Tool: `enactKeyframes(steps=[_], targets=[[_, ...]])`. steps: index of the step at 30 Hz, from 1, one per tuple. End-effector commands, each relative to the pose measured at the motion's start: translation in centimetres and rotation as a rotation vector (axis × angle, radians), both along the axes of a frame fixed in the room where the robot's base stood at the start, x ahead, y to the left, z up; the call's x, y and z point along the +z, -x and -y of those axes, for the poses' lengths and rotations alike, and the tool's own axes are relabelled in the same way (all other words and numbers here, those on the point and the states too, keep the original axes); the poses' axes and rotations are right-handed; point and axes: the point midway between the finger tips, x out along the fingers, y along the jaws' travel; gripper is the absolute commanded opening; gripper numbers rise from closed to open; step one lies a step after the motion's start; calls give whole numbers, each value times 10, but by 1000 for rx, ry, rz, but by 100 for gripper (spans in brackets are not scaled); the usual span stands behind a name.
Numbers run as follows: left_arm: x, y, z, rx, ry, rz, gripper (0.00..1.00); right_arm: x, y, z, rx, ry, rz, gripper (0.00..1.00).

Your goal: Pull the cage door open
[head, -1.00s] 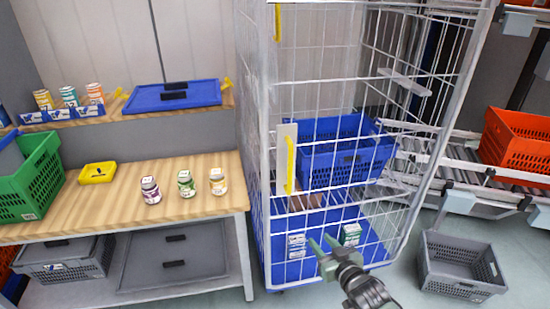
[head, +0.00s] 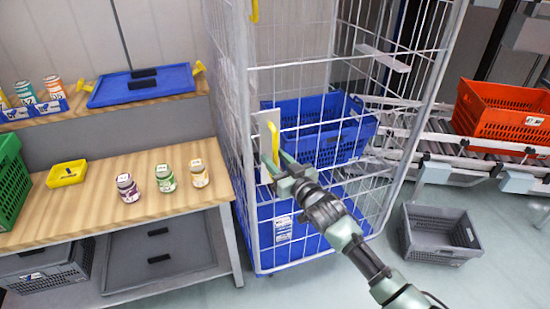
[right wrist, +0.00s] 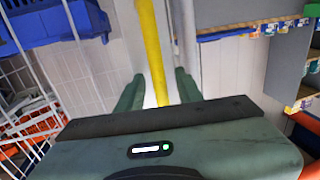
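The wire cage (head: 247,160) stands at the middle, with a white mesh door at its front that looks shut. The yellow door handle (head: 275,139) is an upright bar on a pale plate at the door's left side. My right gripper (head: 272,161) is at the lower part of this handle. In the right wrist view the yellow handle (right wrist: 150,45) runs between the two spread fingers of my right gripper (right wrist: 157,85), with gaps beside it. The fingers are not closed on it. My left gripper is not in view.
Blue crates (head: 340,120) sit inside the cage. A wooden table (head: 110,205) with several bottles stands close on the left. A grey crate (head: 437,236) lies on the floor at right, near a conveyor with an orange tote (head: 500,110). Floor before the cage is clear.

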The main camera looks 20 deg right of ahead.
Motion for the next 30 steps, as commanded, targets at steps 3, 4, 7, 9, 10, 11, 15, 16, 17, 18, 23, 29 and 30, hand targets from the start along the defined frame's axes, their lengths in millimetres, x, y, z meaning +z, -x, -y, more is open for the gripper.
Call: enactKeyframes(steps=[3,4,7,9,10,11,15,16,17,18,23,29,30], targets=[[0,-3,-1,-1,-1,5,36,0,-1,-1,1,0,0,36],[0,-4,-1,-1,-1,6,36,0,-1,-1,1,0,0,36],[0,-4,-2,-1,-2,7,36,0,-1,-1,0,0,0,36],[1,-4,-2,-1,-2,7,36,0,-1,-1,0,0,0,16],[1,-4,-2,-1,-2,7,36,0,-1,0,0,0,0,8],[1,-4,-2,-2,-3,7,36,0,-1,0,0,0,0,0],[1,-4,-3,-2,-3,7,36,0,-1,0,0,0,0,0],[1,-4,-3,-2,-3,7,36,0,-1,0,0,0,0,0],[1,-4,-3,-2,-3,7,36,0,-1,0,0,0,0,0],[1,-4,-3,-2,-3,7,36,0,-1,0,0,0,0,0],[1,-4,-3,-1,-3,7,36,0,-1,0,0,0,0,0],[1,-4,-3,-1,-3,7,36,0,-1,0,0,0,0,0],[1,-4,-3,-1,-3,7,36,0,-1,0,0,0,0,0]])
